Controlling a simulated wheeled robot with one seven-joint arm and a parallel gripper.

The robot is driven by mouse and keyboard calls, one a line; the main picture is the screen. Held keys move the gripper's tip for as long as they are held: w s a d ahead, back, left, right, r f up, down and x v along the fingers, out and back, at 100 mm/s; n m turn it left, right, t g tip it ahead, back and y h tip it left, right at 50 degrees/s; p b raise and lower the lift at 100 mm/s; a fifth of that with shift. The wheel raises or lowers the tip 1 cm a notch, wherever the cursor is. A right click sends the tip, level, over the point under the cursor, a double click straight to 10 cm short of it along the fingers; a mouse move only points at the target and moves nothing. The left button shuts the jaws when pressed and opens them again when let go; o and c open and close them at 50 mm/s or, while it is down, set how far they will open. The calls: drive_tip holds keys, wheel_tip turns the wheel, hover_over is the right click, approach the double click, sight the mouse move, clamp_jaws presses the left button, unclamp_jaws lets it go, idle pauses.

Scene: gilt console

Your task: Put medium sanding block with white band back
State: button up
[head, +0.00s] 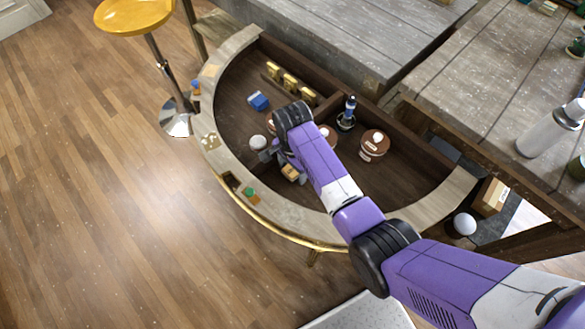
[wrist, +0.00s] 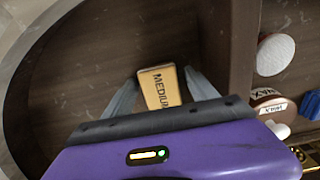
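A tan sanding block (wrist: 160,87) with "MEDIUM" printed on its face is in the wrist view, over the dark floor of the console's well. It also shows in the head view (head: 291,172), beside the front wall of the half-round console (head: 290,213). I cannot make out a white band on it. My gripper (head: 284,167) is down in the well. Its two grey fingers stand on either side of the block in the wrist view (wrist: 162,76), with a small gap at the right finger. My arm hides part of the well.
A brown round tin (head: 374,143) and a dark bottle (head: 347,113) stand to the right. A green-and-orange item (head: 250,195) sits at the front rim.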

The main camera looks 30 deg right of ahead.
drive_tip(key=shift+r, duration=0.1)
wheel_tip(320, 180, up, 12)
idle(0.5)
idle(0.5)
drive_tip(key=w+r+n+t, duration=0.4)
drive_tip(key=w+t, duration=0.2)
drive_tip(key=w, duration=0.3)
wheel_tip(320, 180, up, 3)
drive_tip(key=n+t+b, duration=0.1)
drive_tip(key=n+t, duration=0.6)
drive_tip(key=t, duration=0.1)
hover_over(297, 174)
drive_tip(key=s+r+n, duration=0.1)
drive_tip(key=s+r, duration=0.2)
drive_tip(key=s, duration=1.3)
drive_tip(key=s+r+n+b, duration=0.1)
drive_tip(key=s+r+n, duration=0.1)
drive_tip(key=s, duration=1.4)
drive_tip(key=shift+s+r+t+b, duration=0.2)
drive_tip(key=shift+r+t+b, duration=0.15)
drive_tip(key=shift+r, duration=0.45)
